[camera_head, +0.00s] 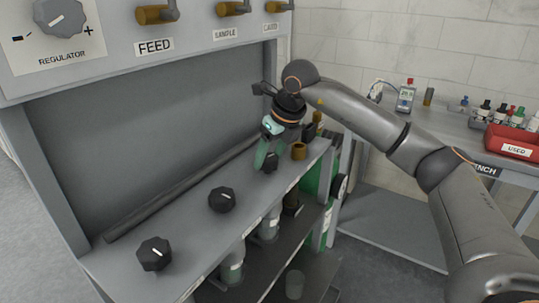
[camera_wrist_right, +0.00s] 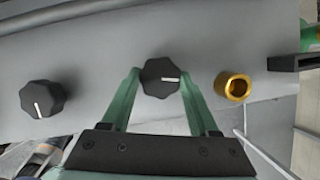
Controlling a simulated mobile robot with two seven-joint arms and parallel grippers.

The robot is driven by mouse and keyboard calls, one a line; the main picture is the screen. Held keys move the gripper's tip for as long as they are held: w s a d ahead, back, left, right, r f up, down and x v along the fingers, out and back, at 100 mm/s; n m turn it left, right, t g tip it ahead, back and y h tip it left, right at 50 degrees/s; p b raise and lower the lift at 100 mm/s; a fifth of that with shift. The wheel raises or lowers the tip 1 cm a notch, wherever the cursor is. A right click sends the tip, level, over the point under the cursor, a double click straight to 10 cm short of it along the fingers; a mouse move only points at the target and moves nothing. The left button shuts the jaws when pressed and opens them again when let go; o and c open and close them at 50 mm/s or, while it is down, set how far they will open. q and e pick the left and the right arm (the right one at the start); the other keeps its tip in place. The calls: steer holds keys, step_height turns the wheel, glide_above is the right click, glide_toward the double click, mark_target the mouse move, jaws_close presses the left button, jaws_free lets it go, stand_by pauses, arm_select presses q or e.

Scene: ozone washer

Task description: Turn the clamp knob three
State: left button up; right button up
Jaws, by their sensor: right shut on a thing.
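Three black clamp knobs stand in a row along the grey ledge. The nearest knob (camera_head: 154,253) and the middle knob (camera_head: 222,199) are free. The farthest knob (camera_head: 270,164) is between the green fingers of my right gripper (camera_head: 268,152), which is shut on it from above. The right wrist view shows this held knob (camera_wrist_right: 160,77) between the fingertips of the right gripper (camera_wrist_right: 160,82), its white mark pointing right. The middle knob (camera_wrist_right: 42,98) shows at the left there. My left gripper is not in view.
A brass fitting (camera_head: 299,151) stands just beyond the held knob. A grey panel with a regulator dial (camera_head: 60,16) and brass valves rises behind the ledge (camera_head: 190,232). Canisters stand on a shelf below. A bench at the right holds bottles and a red tray (camera_head: 510,142).

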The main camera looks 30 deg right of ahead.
steer(key=m+h, duration=0.1)
steer(key=m, duration=0.3)
steer(key=shift+a+h, duration=0.15)
steer(key=shift+h, duration=0.25)
steer(key=m+h, duration=0.1)
steer(key=m, duration=0.2)
steer(key=shift+a+m+g, duration=0.1)
steer(key=shift+m+g, duration=0.2)
steer(key=shift+m, duration=0.1)
steer(key=m+g+h+p, duration=0.1)
steer(key=m, duration=0.2)
steer(key=shift+w+r+m, duration=0.1)
steer(key=shift+w+m, duration=0.05)
steer(key=shift+m, duration=0.15)
steer(key=shift+m+g+h+p, duration=0.3)
steer(key=shift+m+g+h, duration=0.25)
steer(key=shift+m, duration=1.45)
steer(key=o, duration=1.4)
steer(key=shift+a, duration=0.1)
